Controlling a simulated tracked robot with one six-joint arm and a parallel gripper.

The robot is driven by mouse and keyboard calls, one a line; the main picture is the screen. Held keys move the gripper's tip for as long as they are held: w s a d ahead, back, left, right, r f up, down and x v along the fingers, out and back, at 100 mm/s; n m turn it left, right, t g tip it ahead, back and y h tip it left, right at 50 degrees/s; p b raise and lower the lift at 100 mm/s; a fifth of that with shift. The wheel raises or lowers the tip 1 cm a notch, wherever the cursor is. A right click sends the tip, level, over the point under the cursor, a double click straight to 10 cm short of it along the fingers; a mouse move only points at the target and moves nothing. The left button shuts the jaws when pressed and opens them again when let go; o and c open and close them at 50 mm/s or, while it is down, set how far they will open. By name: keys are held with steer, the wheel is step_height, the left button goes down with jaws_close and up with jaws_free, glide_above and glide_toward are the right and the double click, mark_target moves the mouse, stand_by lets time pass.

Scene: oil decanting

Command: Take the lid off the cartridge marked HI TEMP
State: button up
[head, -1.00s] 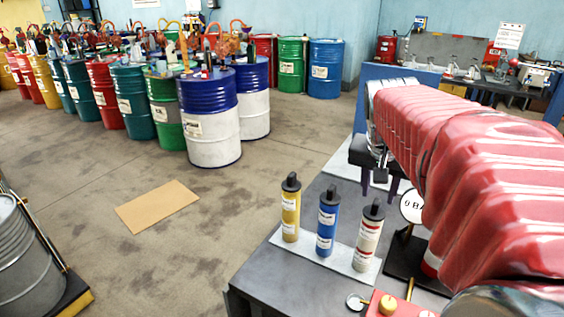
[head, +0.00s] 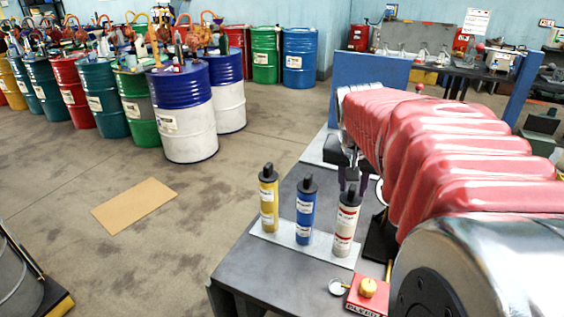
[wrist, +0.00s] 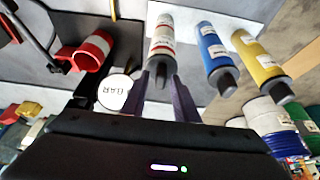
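Three cartridges with dark caps stand upright in a row: yellow (head: 268,202), blue (head: 305,216) and white with red bands (head: 346,228). Their label text is too small to read, so I cannot tell which says HI TEMP. The wrist view also shows the white one (wrist: 161,32), blue one (wrist: 212,45) and yellow one (wrist: 257,53). My gripper (head: 347,182) is close to the white cartridge's cap. In the wrist view my gripper's fingers (wrist: 163,80) are apart, with that cap (wrist: 161,66) in line between their tips. I cannot tell whether they touch it.
The cartridges stand on a pale plate (head: 270,236) on a grey table (head: 245,270). A round BAR gauge (wrist: 114,92) and a red-and-white cylinder (wrist: 94,50) are close beside my gripper. A red box with a yellow knob (head: 368,290) sits at the table's front.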

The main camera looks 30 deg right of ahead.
mark_target(353, 189)
jaws_close()
steer(key=shift+r, duration=0.1)
step_height(353, 189, up, 10)
stand_by(0.7)
stand_by(0.4)
